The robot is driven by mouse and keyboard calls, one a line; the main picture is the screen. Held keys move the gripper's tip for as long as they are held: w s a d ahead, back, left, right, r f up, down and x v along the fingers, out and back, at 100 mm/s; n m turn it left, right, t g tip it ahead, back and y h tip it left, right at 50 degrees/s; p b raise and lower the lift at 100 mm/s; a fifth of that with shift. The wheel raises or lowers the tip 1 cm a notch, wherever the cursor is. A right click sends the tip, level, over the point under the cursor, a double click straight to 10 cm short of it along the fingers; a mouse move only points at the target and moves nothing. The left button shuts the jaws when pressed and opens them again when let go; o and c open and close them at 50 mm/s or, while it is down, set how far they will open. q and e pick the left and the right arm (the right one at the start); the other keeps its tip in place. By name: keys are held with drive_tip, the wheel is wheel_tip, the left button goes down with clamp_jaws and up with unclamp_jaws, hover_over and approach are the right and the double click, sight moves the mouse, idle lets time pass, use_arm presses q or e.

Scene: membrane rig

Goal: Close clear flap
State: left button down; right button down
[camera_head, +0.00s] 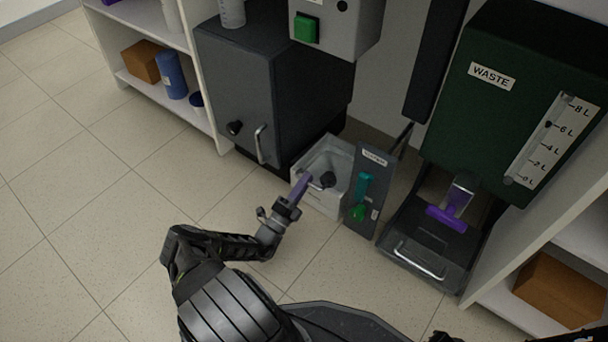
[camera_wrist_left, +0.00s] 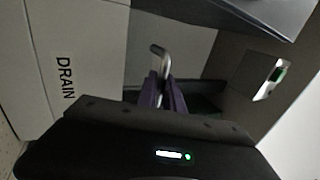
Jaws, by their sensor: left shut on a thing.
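The white drain basin (camera_head: 318,196) stands on the floor below the dark cabinet; in the left wrist view its wall (camera_wrist_left: 85,45) reads DRAIN. My left gripper (camera_head: 304,184) reaches over the basin's near left side. In the left wrist view its purple fingers (camera_wrist_left: 166,95) are shut on a small bent metal handle (camera_wrist_left: 158,50). A pale grey panel lies behind this handle; I cannot tell for certain that it is the clear flap, and its edges are unclear.
A dark panel (camera_head: 367,205) with teal and green parts stands right of the basin. Further right are the green WASTE tank (camera_head: 510,95), a purple lever (camera_head: 447,217) and a dark tray (camera_head: 425,262). The dark cabinet (camera_head: 235,95) stands behind left. The floor at left is clear.

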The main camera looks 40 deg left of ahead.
use_arm(q)
drive_tip(key=shift+f, duration=0.3)
drive_tip(key=c, duration=1.5)
unclamp_jaws()
drive_tip(key=shift+a, duration=0.1)
drive_tip(key=v, duration=0.8)
